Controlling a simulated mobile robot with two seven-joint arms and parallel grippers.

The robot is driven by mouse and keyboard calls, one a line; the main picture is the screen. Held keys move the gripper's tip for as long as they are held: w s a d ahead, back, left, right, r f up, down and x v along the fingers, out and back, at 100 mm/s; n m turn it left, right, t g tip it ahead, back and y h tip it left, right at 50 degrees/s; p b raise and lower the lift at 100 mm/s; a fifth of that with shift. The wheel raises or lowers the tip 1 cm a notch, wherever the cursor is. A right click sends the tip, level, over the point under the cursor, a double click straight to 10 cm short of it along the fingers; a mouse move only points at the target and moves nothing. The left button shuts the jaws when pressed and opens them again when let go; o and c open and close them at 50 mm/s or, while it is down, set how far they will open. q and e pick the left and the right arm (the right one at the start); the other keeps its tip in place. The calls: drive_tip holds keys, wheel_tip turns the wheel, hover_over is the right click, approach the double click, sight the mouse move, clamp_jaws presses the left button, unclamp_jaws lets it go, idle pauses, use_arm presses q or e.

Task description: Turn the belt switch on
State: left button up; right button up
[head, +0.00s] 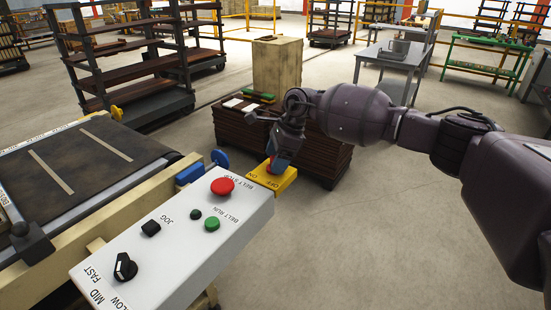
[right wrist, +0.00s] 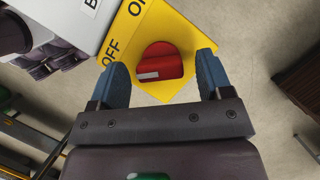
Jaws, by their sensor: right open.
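The belt switch is a yellow plate (head: 283,183) lettered ON and OFF, at the far right end of the white control panel. Its red knob (right wrist: 160,62) shows clearly in the right wrist view, with a white mark on its lower left part, on the side nearer the OFF lettering. In the head view my right gripper (head: 273,163) is over the yellow plate (right wrist: 170,22) and mostly hides the knob. In the right wrist view my right gripper (right wrist: 162,70) is open, with one blue finger on each side of the knob and gaps between. My left gripper is out of view.
The white control panel (head: 175,245) carries a red belt stop button (head: 222,186), a green belt run button (head: 212,224) and a black selector (head: 125,266). The conveyor (head: 75,175) is at left. A stack of brown boards (head: 325,160) stands behind the switch. Floor at right is clear.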

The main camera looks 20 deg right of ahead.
drive_tip(key=shift+f, duration=0.2)
drive_tip(key=c, duration=0.9)
